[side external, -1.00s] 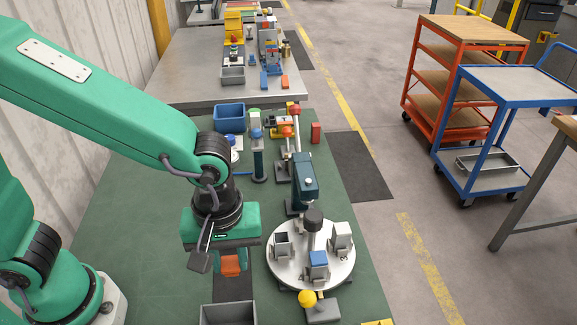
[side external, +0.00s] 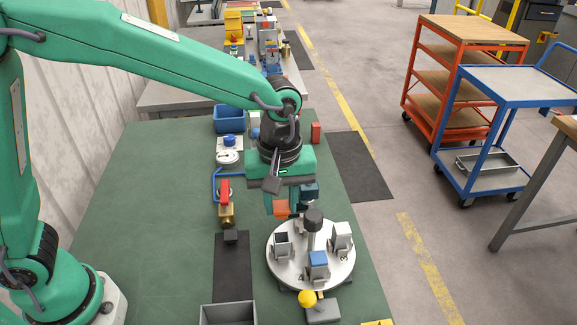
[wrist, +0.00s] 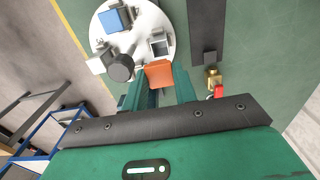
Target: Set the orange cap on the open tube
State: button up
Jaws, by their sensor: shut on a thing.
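My gripper (side external: 282,203) is shut on the orange cap (side external: 281,209), a small block that also shows between the fingers in the wrist view (wrist: 158,73). The open tube (side external: 282,249) is a square grey tube with a dark hollow top. It stands upright on the left of a round pale turntable (side external: 297,272); the wrist view also shows this open tube (wrist: 160,45). My gripper and the cap are above and behind the tube in the side view, apart from it. The cap's lower part is clear of everything.
A blue-topped tube (side external: 319,263) and a pale-topped tube (side external: 342,235) share the turntable with a dark-knobbed centre post (side external: 313,216). A yellow ball knob (side external: 307,298) is at the front. A brass valve with red handle (side external: 226,208) stands left. A grey bin (side external: 227,315) is in front.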

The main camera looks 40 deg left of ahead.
aim_at(283, 208)
jog(key=shift+f, duration=0.2)
jog(key=shift+f, duration=2.95)
jog(key=shift+f, duration=0.6)
jog(key=o, duration=1.2)
jog(key=shift+r, duration=0.1)
jog(key=shift+c, duration=0.2)
jog(key=shift+w+d+r, duration=0.15)
jog(key=shift+r, duration=1)
jog(key=shift+o, duration=0.4)
jog(key=shift+r, duration=3.25)
